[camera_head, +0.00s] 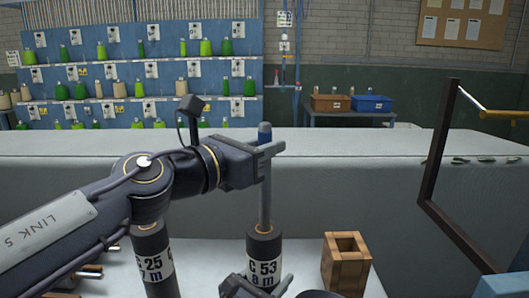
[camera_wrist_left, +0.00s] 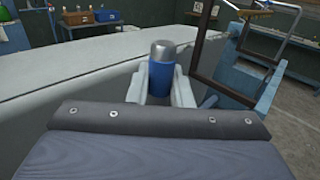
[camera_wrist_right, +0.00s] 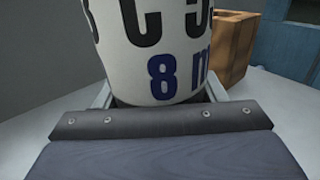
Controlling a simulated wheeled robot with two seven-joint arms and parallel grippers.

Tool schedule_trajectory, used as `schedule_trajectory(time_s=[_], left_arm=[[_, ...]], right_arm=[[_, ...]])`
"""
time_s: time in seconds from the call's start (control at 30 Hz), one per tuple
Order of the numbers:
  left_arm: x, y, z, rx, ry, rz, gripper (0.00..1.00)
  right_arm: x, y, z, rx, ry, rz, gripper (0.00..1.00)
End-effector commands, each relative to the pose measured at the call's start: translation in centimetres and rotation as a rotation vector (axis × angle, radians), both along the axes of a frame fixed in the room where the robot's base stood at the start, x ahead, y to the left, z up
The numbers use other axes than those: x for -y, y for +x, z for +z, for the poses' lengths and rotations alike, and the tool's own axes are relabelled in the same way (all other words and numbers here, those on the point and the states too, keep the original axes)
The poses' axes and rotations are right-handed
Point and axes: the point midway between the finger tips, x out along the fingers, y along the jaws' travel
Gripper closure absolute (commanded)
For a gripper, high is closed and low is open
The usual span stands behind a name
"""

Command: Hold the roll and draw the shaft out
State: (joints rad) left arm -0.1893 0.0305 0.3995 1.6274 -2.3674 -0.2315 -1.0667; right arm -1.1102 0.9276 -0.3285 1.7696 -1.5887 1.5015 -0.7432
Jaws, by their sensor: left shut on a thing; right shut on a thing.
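The roll (camera_head: 264,243) is a dark upright cylinder with a white label reading "C 53" and "8 m"; its label fills the right wrist view (camera_wrist_right: 155,50). The grey shaft (camera_head: 265,200) stands upright out of the roll's top; its lower end is hidden inside. My left gripper (camera_head: 266,150) is shut on the shaft's blue top, which shows between its fingers in the left wrist view (camera_wrist_left: 162,80). My right gripper (camera_head: 257,286) is shut around the roll low down, partly cut off by the picture's bottom edge.
Another roll (camera_head: 153,262) labelled "C 25" stands to the left. An open wooden box (camera_head: 346,265) stands close on the right. A dark upright frame (camera_head: 437,160) rises farther right. A long grey covered bench (camera_head: 330,170) lies behind, with spool shelves beyond.

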Motion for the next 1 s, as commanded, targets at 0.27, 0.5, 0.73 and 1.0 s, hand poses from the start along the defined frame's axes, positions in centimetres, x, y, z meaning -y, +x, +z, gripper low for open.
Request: schedule_trajectory(time_s=[0.27,0.5,0.73,1.0], left_arm=[[-0.1,0.0,1.8,0.004,-0.001,0.003,1.00],[0.0,-0.1,3.2,0.004,-0.001,0.000,1.00],[-0.1,0.0,4.6,0.002,-0.002,0.003,1.00],[0.1,-0.1,6.2,0.001,-0.004,-0.002,1.00]], right_arm=[[0.0,0.0,0.0,-0.001,0.001,0.000,0.80],[0.0,0.0,0.0,-0.001,0.001,0.000,0.80],[0.0,0.0,0.0,-0.001,0.001,0.000,0.80],[0.0,0.0,0.0,-0.001,0.001,0.000,0.80]])
